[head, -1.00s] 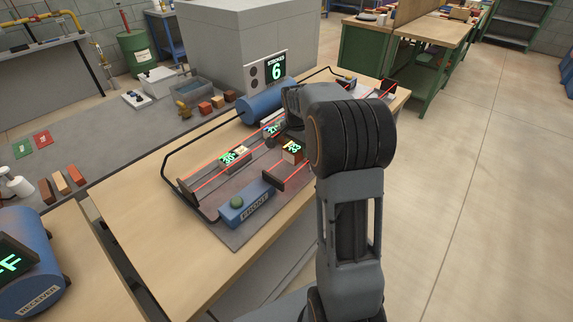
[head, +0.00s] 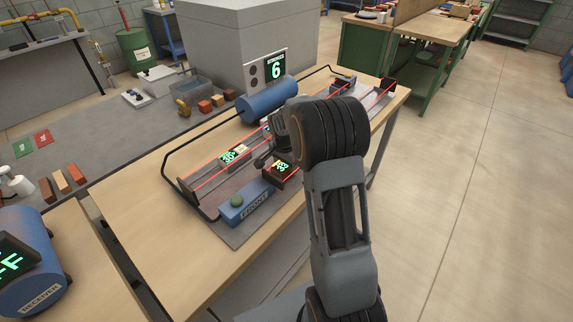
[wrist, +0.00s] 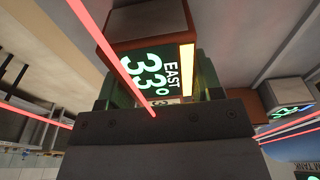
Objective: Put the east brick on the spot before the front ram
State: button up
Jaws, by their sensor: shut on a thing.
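The east brick (wrist: 150,25) is reddish-brown, with a lit label reading EAST 33° in the wrist view. My gripper (wrist: 158,88) is shut on it, with jaws on both sides. In the head view the brick (head: 284,169) is just behind the blue front ram (head: 246,204), close to its far right end. My gripper (head: 270,158) is partly hidden by my arm there. I cannot tell whether the brick touches the surface below, and the spot before the ram is not clearly visible.
Red beams run along both sides of the rig. Another brick with a lit label (head: 234,154) sits to the left. A black tube rail (head: 200,132) borders the rig; a blue tank (head: 268,101) and a counter showing 6 (head: 275,66) stand behind.

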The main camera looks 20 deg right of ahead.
aim_at(284, 165)
jog(key=shift+s+f+b, duration=0.3)
jog(key=shift+f+b, duration=0.25)
jog(key=shift+f, duration=0.15)
jog(key=o, duration=1.4)
jog(key=shift+f, duration=0.15)
jog(key=shift+c, duration=0.2)
jog(key=shift+w+r+p, duration=0.2)
jog(key=shift+r+p, duration=0.3)
jog(key=shift+r, duration=0.4)
notch_tip(284, 165, up, 11)
jog(key=a, duration=0.1)
jog(key=s+a+n+t, duration=0.1)
jog(key=s+a+n, duration=0.2)
jog(key=s, duration=0.4)
jog(key=s+a+n+t, duration=0.1)
jog(key=s+a+n, duration=0.2)
jog(key=s+n, duration=0.3)
jog(key=s+a+n+t+y, duration=0.1)
jog(key=s+a+n, duration=0.3)
jog(key=s, duration=0.5)
jog(key=shift+r, duration=0.45)
